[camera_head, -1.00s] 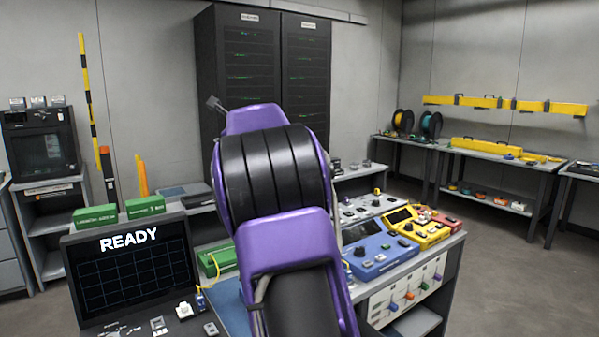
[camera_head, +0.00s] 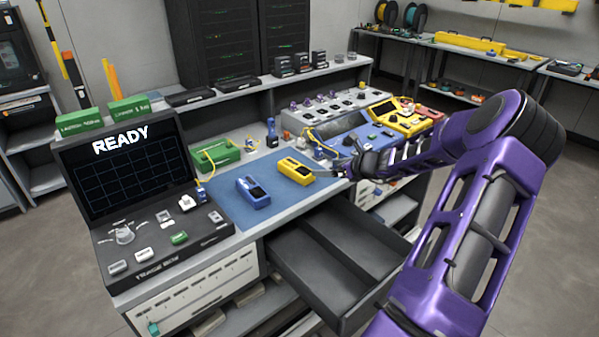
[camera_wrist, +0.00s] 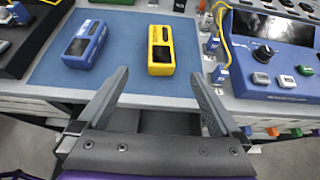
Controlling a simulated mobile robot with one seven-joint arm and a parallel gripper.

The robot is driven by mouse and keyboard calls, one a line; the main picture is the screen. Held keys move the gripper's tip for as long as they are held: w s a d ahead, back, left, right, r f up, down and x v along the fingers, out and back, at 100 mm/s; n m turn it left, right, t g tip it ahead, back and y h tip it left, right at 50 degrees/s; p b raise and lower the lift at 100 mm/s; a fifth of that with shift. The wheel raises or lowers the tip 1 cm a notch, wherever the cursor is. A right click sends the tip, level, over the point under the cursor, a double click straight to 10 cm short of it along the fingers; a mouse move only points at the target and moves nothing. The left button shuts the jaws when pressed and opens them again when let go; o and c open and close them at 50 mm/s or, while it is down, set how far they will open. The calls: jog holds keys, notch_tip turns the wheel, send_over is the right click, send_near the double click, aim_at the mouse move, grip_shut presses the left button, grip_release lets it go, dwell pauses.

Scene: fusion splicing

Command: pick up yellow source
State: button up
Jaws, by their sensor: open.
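The yellow source (camera_head: 294,171) is a small handheld box with a dark window, lying on the blue mat (camera_head: 232,206) on the bench. In the wrist view the yellow source (camera_wrist: 160,52) lies ahead of my gripper, roughly between the lines of its fingers and apart from them. My gripper (camera_wrist: 160,82) is open and empty, its two grey fingers spread wide near the bench's front edge. In the head view my gripper (camera_head: 350,172) is small and partly hidden by my arm, just right of the yellow source.
A similar blue device (camera_head: 253,192) lies left of the yellow source. An open, empty-looking drawer (camera_head: 335,255) sticks out below the bench. A blue splicer-like console (camera_wrist: 270,60) with yellow cable stands at right. The READY screen console (camera_head: 130,175) stands at left.

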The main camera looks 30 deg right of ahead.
aim_at(297, 167)
jog(key=x, duration=1.7)
jog(key=shift+w+r, duration=0.1)
jog(key=shift+d+r, duration=0.1)
grip_shut()
